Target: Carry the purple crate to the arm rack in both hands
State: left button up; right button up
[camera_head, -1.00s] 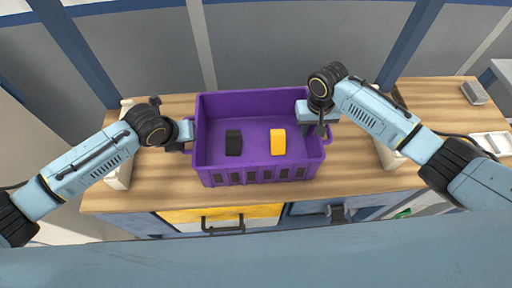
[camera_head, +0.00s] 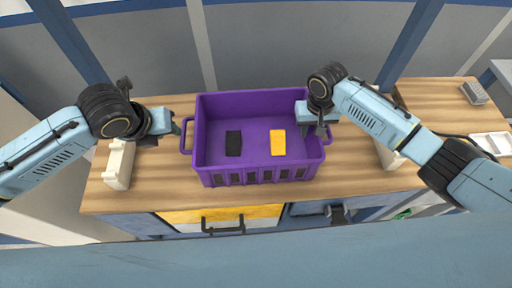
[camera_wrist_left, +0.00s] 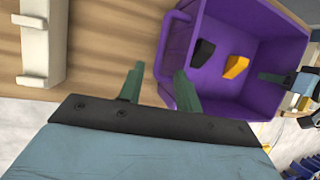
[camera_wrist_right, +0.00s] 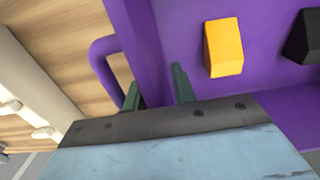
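The purple crate (camera_head: 258,176) stands upright on the wooden worktop and also shows in the left wrist view (camera_wrist_left: 222,75). A black block (camera_head: 233,143) and a yellow block (camera_head: 278,143) lie inside it. My right gripper (camera_head: 322,130) is at the crate's right end. In the right wrist view its parted fingers (camera_wrist_right: 155,90) straddle the crate wall beside the handle (camera_wrist_right: 100,65). I cannot identify the arm rack.
A cream bracket (camera_head: 118,165) stands left on the worktop (camera_head: 345,182), and another (camera_head: 390,155) stands right, partly behind my right arm. A grey block (camera_head: 474,93) and a white tray (camera_head: 494,143) are farther right. A yellow drawer front (camera_head: 260,214) is below the worktop's front edge.

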jog(key=shift+r, duration=0.55)
notch_tip(320, 180, up, 11)
jog(key=shift+f, duration=0.1)
dwell(0.4)
